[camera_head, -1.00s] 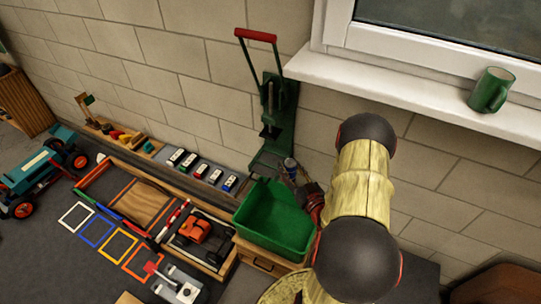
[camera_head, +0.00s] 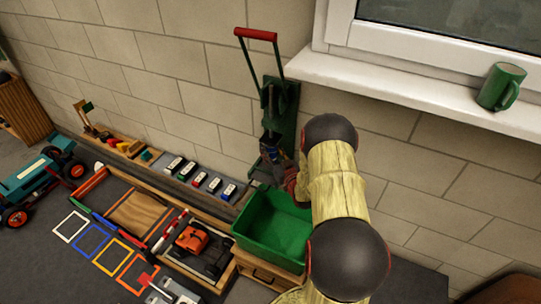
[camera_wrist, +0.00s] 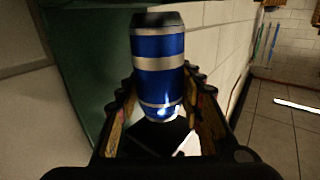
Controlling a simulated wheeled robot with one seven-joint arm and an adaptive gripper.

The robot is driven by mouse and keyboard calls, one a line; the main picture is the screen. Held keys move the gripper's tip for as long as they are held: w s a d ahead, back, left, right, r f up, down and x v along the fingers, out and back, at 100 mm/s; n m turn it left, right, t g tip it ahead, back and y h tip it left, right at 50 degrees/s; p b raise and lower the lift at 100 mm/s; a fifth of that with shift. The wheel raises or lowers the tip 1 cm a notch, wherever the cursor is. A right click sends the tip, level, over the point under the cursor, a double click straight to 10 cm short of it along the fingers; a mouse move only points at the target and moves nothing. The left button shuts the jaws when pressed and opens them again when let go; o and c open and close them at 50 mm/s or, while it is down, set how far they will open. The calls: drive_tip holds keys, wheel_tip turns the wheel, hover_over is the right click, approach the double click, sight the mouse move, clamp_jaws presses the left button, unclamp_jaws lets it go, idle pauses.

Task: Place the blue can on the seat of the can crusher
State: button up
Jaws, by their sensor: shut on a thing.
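The can crusher (camera_head: 287,108) is green with a red handle bar (camera_head: 256,34), raised, and stands against the block wall. The blue can (camera_wrist: 160,62) has silver bands and a dark end and fills the middle of the wrist view. My gripper (camera_wrist: 160,88) is shut on the can, with a finger on each side. In the head view my gripper (camera_head: 275,160) is at the lower part of the crusher, in front of its seat. The seat is mostly hidden by the gripper, and I cannot tell whether the can touches it.
A green bin (camera_head: 272,226) sits on a wooden drawer box just below the gripper. Small toy cars (camera_head: 203,180) line the wall to the left. An orange car (camera_head: 192,240) is on the floor board. A green mug (camera_head: 501,86) stands on the window sill.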

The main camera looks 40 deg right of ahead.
drive_tip(key=shift+f, duration=1.05)
drive_tip(key=shift+b, duration=0.3)
drive_tip(key=shift+f, duration=0.2)
drive_tip(key=o, duration=0.8)
drive_tip(key=shift+r, duration=0.1)
drive_tip(key=shift+s+r, duration=0.1)
drive_tip(key=shift+r, duration=0.05)
drive_tip(key=p+v, duration=0.3)
drive_tip(key=v, duration=0.9)
